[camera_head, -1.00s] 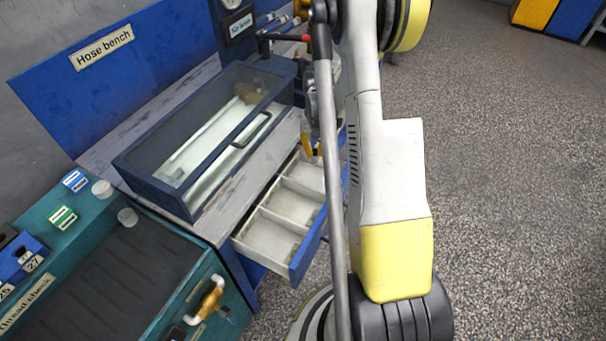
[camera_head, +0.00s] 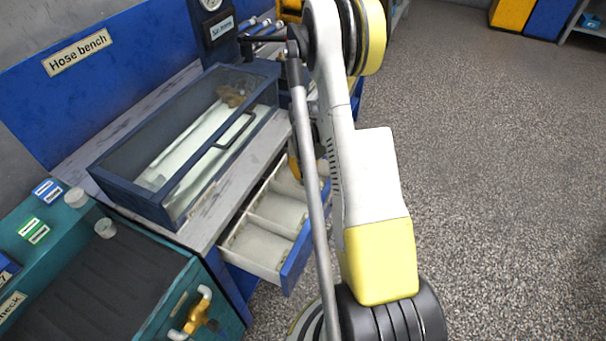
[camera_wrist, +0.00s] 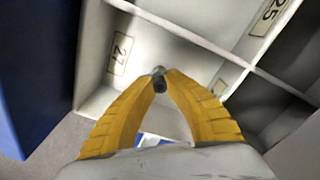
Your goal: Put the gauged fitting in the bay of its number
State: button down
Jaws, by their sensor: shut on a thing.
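My gripper (camera_wrist: 160,76) shows yellow fingers in the wrist view, shut on a small grey and dark fitting (camera_wrist: 159,83) at the fingertips. Behind the fitting is the pale bay labelled 27 (camera_wrist: 122,88); its label is to the left of the fingertips. The bay labelled 25 (camera_wrist: 286,40) is to the right, past a divider. I cannot tell how high the fitting is over the bay floor. In the head view, the open drawer (camera_head: 296,262) shows pale bays, partly behind my arm. The fitting is hidden there.
A glass-lidded case (camera_head: 130,185) stands on the hose bench beside the drawer. A teal thread check station (camera_head: 215,312) with a brass and white fitting (camera_head: 196,314) is at lower left. Open speckled floor (camera_head: 490,180) lies to the right.

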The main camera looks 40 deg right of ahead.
aim_at(303, 174)
jog(key=c, duration=1.5)
grip_release()
jog(key=shift+f, duration=0.1)
jog(key=a+r+n+t+p, duration=0.15)
jog(key=a+r, duration=0.25)
jog(key=r, duration=0.7)
jog(key=a+r+p, duration=0.3)
jog(key=a+r, duration=0.1)
jog(key=r, duration=0.8)
jog(key=s+a+r+n+t, duration=0.2)
jog(key=s+a+r, duration=0.4)
jog(key=a, duration=0.4)
jog(key=s+a+r+n+t, duration=0.3)
jog(key=s+a+r, duration=0.3)
jog(key=a, duration=0.5)
jog(key=shift+s+r, duration=0.4)
jog(key=shift+s, duration=0.1)
jog(key=shift+a, duration=0.1)
